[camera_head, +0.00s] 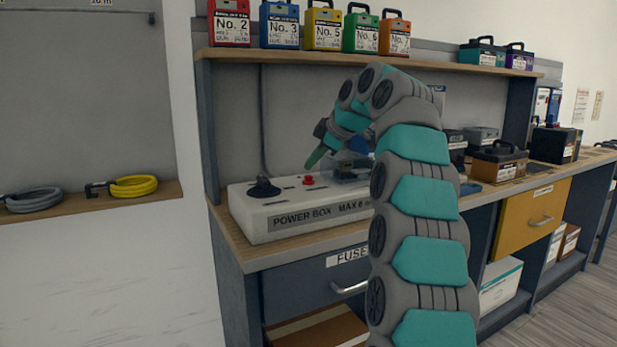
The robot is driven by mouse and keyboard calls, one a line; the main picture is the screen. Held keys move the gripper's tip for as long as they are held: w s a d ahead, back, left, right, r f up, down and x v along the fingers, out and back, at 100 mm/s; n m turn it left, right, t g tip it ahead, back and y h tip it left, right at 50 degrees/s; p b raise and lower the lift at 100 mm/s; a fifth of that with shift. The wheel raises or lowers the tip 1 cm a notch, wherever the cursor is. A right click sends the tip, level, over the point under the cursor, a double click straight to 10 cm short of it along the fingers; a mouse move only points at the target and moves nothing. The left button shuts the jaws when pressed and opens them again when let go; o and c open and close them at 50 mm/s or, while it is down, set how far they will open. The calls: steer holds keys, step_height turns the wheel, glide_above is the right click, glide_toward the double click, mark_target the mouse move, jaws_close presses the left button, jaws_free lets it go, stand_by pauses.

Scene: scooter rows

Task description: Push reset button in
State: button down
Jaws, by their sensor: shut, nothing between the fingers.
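A small red button (309,180) sits on top of the white power box (255,222), which stands on the wooden workbench. No label on the button can be read. My gripper (316,158) is shut and empty, pointing down and left. In the picture its tip lies just above the red button and appears apart from it; the exact gap cannot be told. A black plug-like part (263,188) with a cable stands on the box's left end. My arm hides the right part of the box.
Several numbered, colored cases (324,28) stand on the shelf above. A grey cable coil (34,200) and a yellow one (134,186) lie on the left ledge. A drawer marked FUSE (300,298) is below.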

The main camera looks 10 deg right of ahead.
steer(key=shift+f, duration=0.15)
steer(key=shift+f+b, duration=0.25)
steer(key=shift+b, duration=0.2)
steer(key=shift+f+b, duration=0.65)
steer(key=shift+f, duration=0.05)
stand_by(0.9)
steer(key=shift+r, duration=0.1)
steer(key=shift+r+p, duration=1)
steer(key=shift+r, duration=0.1)
step_height(320, 180, up, 5)
steer(key=p, duration=0.4)
stand_by(0.6)
